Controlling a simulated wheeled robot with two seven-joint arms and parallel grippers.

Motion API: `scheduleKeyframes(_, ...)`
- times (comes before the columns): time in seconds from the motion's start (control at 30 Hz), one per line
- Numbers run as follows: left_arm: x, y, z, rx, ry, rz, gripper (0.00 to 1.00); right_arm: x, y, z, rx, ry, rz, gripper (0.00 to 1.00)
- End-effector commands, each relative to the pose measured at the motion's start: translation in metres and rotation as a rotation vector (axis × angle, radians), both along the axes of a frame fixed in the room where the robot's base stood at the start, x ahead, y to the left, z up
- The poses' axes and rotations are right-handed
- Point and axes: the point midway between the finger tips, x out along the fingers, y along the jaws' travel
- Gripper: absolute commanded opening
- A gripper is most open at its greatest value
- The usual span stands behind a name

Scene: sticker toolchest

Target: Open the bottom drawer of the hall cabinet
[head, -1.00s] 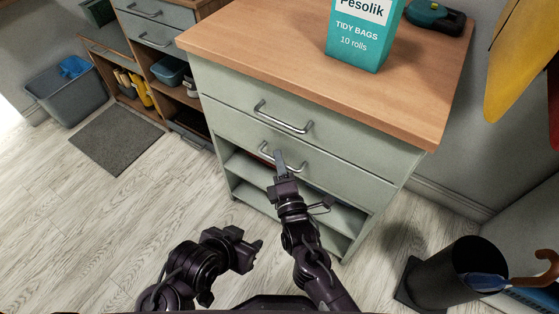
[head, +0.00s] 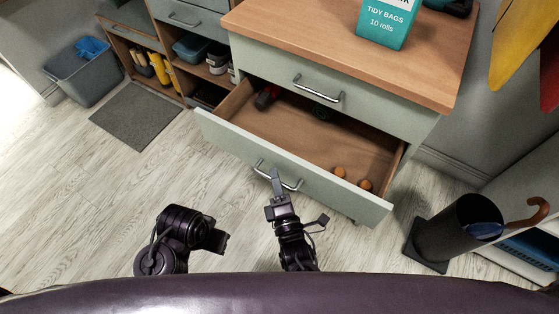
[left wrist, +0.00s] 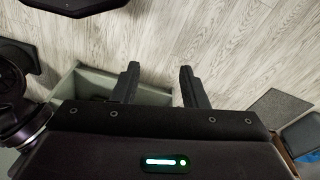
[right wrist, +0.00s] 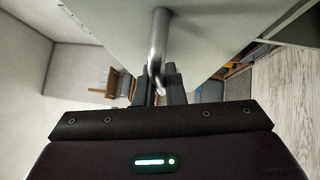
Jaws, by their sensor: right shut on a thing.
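The hall cabinet (head: 400,115) is pale green with a wooden top. Its lower drawer (head: 330,190) stands well out, and its inside shows. The drawer's metal handle (head: 290,186) is at my right gripper (head: 276,178). In the right wrist view the right gripper (right wrist: 161,86) is shut on that handle (right wrist: 158,45). My left gripper (head: 222,238) hangs low at left, its fingers (left wrist: 157,85) apart and empty.
The upper drawer (head: 335,85) is shut. A teal box (head: 385,25) stands on the cabinet top. A black bin (head: 455,230) with an umbrella stands at right. A grey mat (head: 135,115) and a grey tub (head: 85,80) are at left. The floor at front left is clear.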

Motion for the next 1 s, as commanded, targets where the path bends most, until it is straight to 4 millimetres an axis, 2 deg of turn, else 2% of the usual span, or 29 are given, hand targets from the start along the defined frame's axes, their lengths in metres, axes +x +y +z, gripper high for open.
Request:
scheduleKeyframes(0.03, -0.001, 0.003, 0.006, 0.009, 0.019, 0.008, 0.40, -0.013, 0.008, 0.003, 0.002, 0.004, 0.004, 0.00)
scheduleKeyframes(0.2, 0.004, 0.004, -0.029, 0.006, 0.013, 0.018, 0.40, -0.049, 0.031, 0.002, 0.003, 0.002, 0.004, 0.00)
scheduleKeyframes(0.5, 0.008, 0.005, -0.056, 0.004, 0.003, 0.028, 0.40, -0.095, 0.059, 0.001, 0.004, 0.001, 0.003, 0.00)
scheduleKeyframes(0.7, 0.008, 0.006, -0.062, 0.003, 0.000, 0.031, 0.40, -0.109, 0.067, 0.000, 0.002, 0.000, 0.002, 0.00)
scheduleKeyframes(1.0, 0.008, 0.006, -0.064, 0.003, 0.000, 0.032, 0.40, -0.113, 0.070, 0.000, 0.002, -0.001, 0.002, 0.00)
